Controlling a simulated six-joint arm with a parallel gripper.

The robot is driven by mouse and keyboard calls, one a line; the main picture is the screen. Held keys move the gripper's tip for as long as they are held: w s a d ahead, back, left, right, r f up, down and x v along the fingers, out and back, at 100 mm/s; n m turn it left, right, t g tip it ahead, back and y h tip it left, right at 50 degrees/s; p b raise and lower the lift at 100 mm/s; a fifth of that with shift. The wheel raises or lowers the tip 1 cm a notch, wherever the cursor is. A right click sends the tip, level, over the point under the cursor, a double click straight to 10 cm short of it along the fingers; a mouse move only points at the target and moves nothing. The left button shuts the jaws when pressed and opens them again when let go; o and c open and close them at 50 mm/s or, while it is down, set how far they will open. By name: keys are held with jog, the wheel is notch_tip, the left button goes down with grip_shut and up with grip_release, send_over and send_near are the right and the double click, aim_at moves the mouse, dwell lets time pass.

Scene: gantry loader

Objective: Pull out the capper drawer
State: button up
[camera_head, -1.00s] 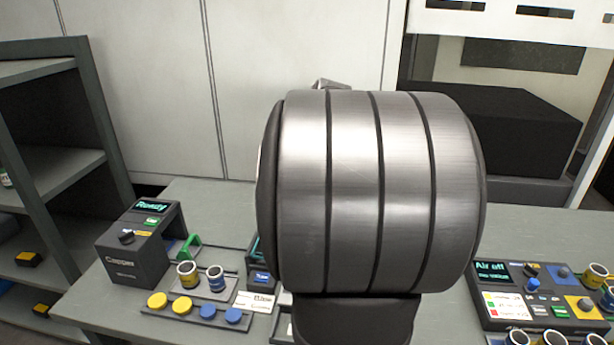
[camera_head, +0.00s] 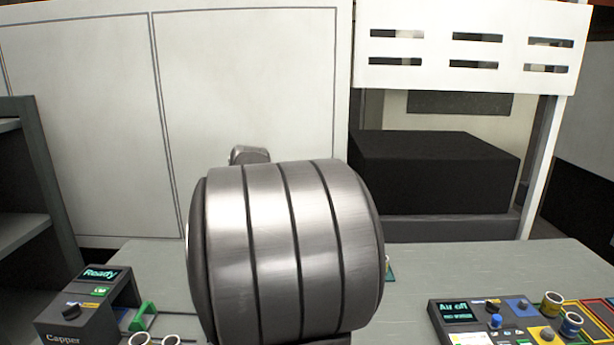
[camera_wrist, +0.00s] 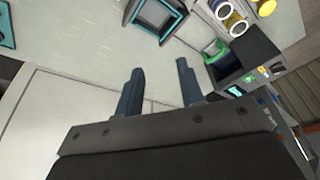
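The capper (camera_head: 65,322) is a dark grey box with a lit "Ready" screen and a black knob, at the lower left of the head view. A green handle-like piece (camera_head: 145,315) shows at its right side. The capper also shows at the right of the wrist view (camera_wrist: 252,55), with the green piece (camera_wrist: 213,52) in its opening. My gripper (camera_wrist: 160,68) is open and empty in the wrist view. Its two fingers are spread, apart from the capper and to the left of the green piece. In the head view my arm hides the gripper.
A control panel (camera_head: 480,318) reading "Air off" with cups stands at the right. Several cups (camera_wrist: 237,22) and a teal-edged frame (camera_wrist: 158,18) lie near the capper. A grey shelf (camera_head: 30,190) stands left. The table (camera_head: 540,262) is clear at the back right.

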jog(key=s+a+f+n+g+h, duration=0.1)
jog(key=s+a+f+n, duration=0.1)
jog(key=a, duration=0.4)
jog(key=s+a+f+n+h, duration=0.1)
jog(key=s+a+f+n, duration=0.1)
jog(key=a, duration=0.4)
jog(key=shift+s+a+f+n+g, duration=0.25)
jog(key=shift+s+n+g, duration=0.25)
jog(key=shift+n, duration=0.4)
jog(key=shift+d, duration=0.1)
